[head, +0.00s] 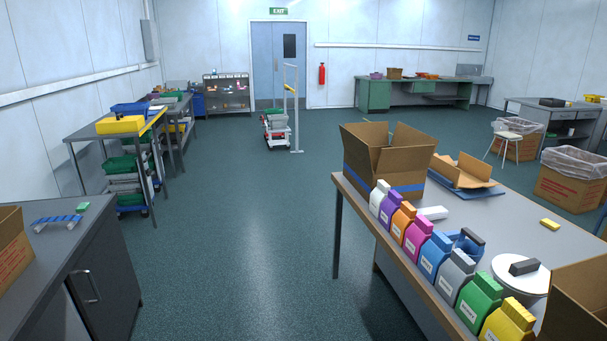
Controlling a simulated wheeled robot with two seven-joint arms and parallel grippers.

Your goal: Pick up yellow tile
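A small flat yellow block (550,224), which looks like the yellow tile, lies alone on the grey top of the right-hand table (500,217). It is near the table's right side, above and right of a round white lidded container (521,276). Nothing covers it. Neither of my grippers is in view.
Several coloured pouches, including a yellow one (508,322), line the table's left edge. An open cardboard box (386,165) stands at its far end and another (580,305) at the near right. A dark cabinet (95,270) stands left; the floor (235,240) between is clear.

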